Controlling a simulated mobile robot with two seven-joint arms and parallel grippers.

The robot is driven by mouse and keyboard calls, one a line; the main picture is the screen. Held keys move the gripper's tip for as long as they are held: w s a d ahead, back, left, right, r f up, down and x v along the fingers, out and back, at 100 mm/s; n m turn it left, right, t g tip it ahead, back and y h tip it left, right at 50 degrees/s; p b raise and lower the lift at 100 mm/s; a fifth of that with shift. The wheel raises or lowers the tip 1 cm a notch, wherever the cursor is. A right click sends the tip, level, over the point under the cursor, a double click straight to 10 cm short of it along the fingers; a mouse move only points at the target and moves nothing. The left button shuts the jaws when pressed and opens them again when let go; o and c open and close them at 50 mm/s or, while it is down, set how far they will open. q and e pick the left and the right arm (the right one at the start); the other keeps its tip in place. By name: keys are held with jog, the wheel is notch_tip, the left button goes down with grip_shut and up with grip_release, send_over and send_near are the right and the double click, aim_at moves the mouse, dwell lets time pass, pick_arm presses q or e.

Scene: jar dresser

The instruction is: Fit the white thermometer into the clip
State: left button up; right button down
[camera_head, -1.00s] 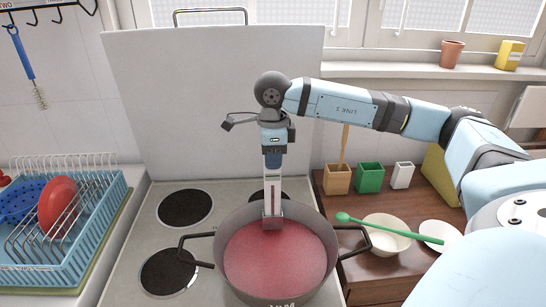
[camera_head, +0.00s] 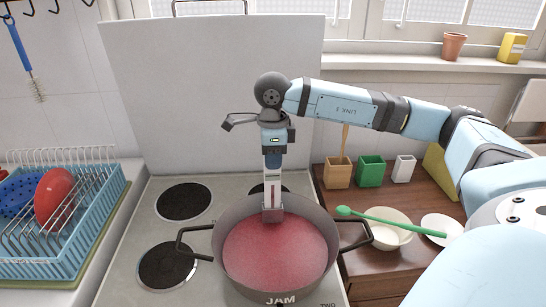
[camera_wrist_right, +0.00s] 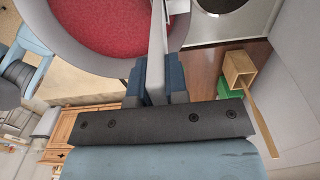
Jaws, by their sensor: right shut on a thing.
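My right gripper (camera_head: 273,162) points straight down over the back rim of the jam pot (camera_head: 316,209). It is shut on the upper part of the white thermometer (camera_head: 272,188), which hangs upright. In the right wrist view my right gripper (camera_wrist_right: 162,82) has its blue fingers closed on either side of the thermometer (camera_wrist_right: 157,35). A small grey block at the pot's back rim, apparently the clip (camera_head: 273,215), is at the thermometer's lower end. I cannot tell whether the thermometer is seated in it. My left gripper is not in view.
The pot holds red jam and stands on the stove (camera_head: 150,228). A white bowl (camera_head: 384,238) with a green spoon (camera_head: 395,223) is close to its right handle. A blue dish rack (camera_head: 100,225) stands at left. A pale panel (camera_head: 210,90) rises behind.

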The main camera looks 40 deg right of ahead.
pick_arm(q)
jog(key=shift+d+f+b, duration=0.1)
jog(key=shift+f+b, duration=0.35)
pick_arm(e)
jog(key=shift+f, duration=0.7)
jog(key=c, duration=1.1)
grip_release()
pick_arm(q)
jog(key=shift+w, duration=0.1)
pick_arm(e)
jog(key=shift+o, duration=0.2)
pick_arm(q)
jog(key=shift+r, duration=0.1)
pick_arm(e)
notch_tip(320, 180, up, 14)
pick_arm(q)
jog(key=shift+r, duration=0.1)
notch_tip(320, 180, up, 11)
jog(key=p, duration=1.2)
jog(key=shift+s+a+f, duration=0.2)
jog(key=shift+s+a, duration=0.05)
pick_arm(e)
notch_tip(320, 180, up, 12)
